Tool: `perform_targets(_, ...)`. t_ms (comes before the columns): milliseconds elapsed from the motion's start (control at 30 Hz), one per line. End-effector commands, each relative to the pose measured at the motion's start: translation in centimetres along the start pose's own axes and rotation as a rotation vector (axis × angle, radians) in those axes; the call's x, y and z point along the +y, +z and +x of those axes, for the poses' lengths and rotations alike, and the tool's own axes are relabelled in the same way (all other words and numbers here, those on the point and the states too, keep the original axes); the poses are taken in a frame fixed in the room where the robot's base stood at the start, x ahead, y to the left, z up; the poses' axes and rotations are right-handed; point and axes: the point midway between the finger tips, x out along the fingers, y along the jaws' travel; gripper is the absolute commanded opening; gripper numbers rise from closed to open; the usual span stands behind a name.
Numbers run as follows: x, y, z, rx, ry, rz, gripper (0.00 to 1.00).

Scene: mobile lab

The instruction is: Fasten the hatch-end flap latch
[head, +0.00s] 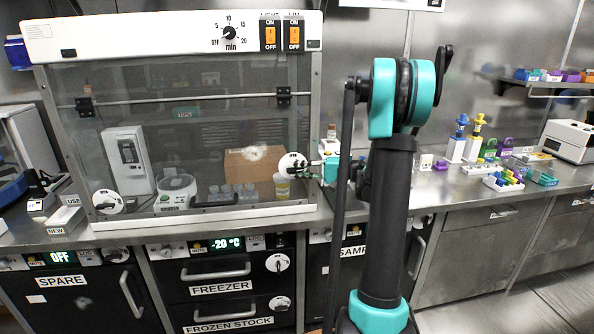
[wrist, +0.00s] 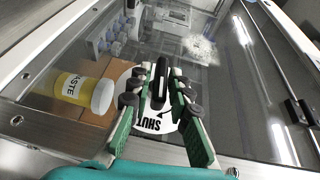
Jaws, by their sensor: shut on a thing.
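The cabinet's clear front flap (head: 190,120) is down. A round white latch dial (head: 292,163) with a black handle sits at its lower right. My gripper (head: 312,168) is at this dial. In the wrist view the dial (wrist: 150,120) reads SHUT, upside down, with a small arrow. Its black handle (wrist: 160,84) stands between the fingers of my gripper (wrist: 159,92), which is shut on it. Part of the dial is hidden behind the fingers. A second white latch dial (head: 107,202) is at the flap's lower left. I cannot tell which one is the hatch-end latch.
Behind the clear flap stand a yellow-labelled waste cup (wrist: 75,86), several bottles (head: 232,193) and a cardboard box (head: 254,165). A black flap handle (head: 214,201) lies between the dials. The counter at right holds racks and coloured parts (head: 510,180).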

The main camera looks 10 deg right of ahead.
Motion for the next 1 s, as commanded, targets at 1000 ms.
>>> perform_targets(1000, 0.11, -0.05, 0.03, 0.001, -0.095, 0.04, 0.33)
